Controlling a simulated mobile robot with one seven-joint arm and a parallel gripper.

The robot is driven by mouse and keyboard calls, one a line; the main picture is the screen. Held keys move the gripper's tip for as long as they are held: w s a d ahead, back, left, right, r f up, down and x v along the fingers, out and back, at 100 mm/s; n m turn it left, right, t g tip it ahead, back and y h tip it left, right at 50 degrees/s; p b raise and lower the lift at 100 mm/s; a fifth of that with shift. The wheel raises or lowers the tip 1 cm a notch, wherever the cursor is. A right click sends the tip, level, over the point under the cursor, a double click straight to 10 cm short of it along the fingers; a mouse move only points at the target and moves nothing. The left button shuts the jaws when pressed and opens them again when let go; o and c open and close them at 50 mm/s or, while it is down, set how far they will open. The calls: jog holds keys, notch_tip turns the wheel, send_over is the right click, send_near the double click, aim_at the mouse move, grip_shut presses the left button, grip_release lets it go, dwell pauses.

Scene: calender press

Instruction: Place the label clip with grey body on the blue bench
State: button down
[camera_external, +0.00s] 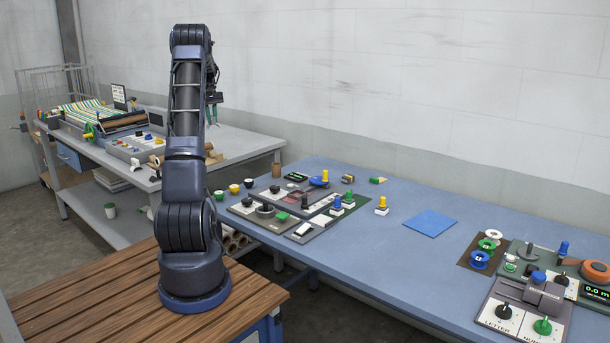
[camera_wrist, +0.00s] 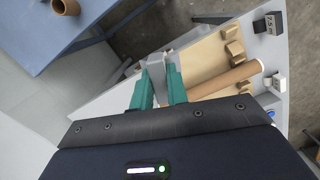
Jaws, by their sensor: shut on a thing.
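My gripper (camera_external: 213,106) is raised over the gap side of the grey table, left of the blue bench in the external view. In the wrist view its two green fingers (camera_wrist: 160,88) are shut on a small grey thing, which looks like the label clip (camera_wrist: 156,66). The clip is partly hidden by the fingers, and in the external view it is too small to make out. The blue bench (camera_external: 365,262) fills the right of the external view. Its corner also shows at the upper left of the wrist view (camera_wrist: 45,42).
The grey table (camera_external: 235,141) carries a press (camera_external: 120,125), control boxes and a brown roll (camera_wrist: 228,79). A brown cup (camera_external: 276,171) stands at the blue bench's left end. Panels and knobs crowd both bench ends. A blue mat (camera_external: 430,222) lies mid-bench, with clear surface around it.

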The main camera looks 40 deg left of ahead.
jog(key=w+d+m, duration=0.2)
jog(key=w+d, duration=0.5)
jog(key=d, duration=0.6)
jog(key=w+d+f+m, duration=0.1)
jog(key=w+d, duration=0.5)
jog(key=d, duration=0.7)
jog(key=w+d+m, duration=0.2)
jog(key=w+d, duration=0.5)
jog(key=d, duration=0.7)
jog(key=d+m, duration=0.4)
jog(key=d, duration=2.5)
jog(key=m+g+y, duration=0.1)
jog(key=m, duration=0.4)
send_over(435, 268)
jog(key=f, duration=2.2)
jog(key=shift+w, duration=0.3)
